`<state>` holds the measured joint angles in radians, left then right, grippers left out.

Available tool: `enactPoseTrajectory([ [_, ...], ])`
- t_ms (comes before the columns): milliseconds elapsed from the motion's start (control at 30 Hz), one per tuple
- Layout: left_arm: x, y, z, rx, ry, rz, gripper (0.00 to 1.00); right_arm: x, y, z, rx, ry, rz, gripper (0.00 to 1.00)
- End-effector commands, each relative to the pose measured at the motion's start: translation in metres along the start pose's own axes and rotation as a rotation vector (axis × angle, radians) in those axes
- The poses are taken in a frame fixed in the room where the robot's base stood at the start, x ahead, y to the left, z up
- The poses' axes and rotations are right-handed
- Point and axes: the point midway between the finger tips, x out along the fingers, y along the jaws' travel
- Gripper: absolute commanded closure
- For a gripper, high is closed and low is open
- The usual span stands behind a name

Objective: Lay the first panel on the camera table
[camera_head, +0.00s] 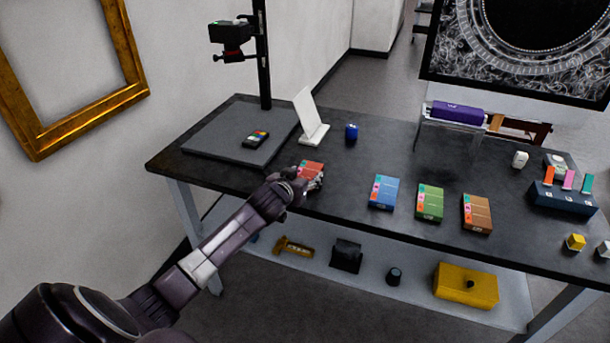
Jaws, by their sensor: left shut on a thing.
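A red panel (309,167) with small coloured marks is at the front left of the black table (375,160). My left gripper (314,182) is at its near right side, shut on it and partly covering it. I cannot tell whether the panel is lifted off the table. Similar blue (384,192), green (430,203) and brown (477,213) panels lie in a row to the right. The camera table is a flat grey board (204,141) under a camera (231,34) on a black post. My right gripper is not in view.
A white angled stand (308,115) and a blue bottle (351,132) stand behind the red panel. A purple roll (458,111) on a clear holder is farther back. A dark rack (562,198) is at the right. The board's left part is bare.

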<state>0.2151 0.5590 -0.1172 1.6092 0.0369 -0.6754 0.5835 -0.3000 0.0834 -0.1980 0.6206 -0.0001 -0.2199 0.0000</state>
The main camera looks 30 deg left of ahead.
Motion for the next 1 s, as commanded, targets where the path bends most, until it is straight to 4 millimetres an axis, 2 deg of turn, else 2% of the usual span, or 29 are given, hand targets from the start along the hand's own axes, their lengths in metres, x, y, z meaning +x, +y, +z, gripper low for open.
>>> enactPoseTrajectory([
  [167, 0.001, 0.000, 0.002, -0.001, 0.001, 0.000, 0.76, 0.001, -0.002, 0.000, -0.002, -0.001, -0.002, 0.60],
  [200, 0.001, 0.000, 0.003, -0.001, 0.000, 0.000, 0.49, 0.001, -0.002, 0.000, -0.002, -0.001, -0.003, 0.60],
  [367, 0.001, 0.000, 0.002, 0.000, 0.000, 0.000, 0.33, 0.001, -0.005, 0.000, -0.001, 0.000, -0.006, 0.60],
  [733, -0.003, 0.000, -0.001, 0.001, 0.000, 0.000, 0.33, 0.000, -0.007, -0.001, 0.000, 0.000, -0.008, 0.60],
  [867, -0.017, 0.000, 0.000, 0.000, 0.000, 0.001, 0.33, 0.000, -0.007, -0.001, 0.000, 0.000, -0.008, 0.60],
  [1000, -0.042, 0.000, 0.000, 0.001, 0.000, 0.001, 0.33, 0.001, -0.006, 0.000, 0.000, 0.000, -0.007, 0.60],
])
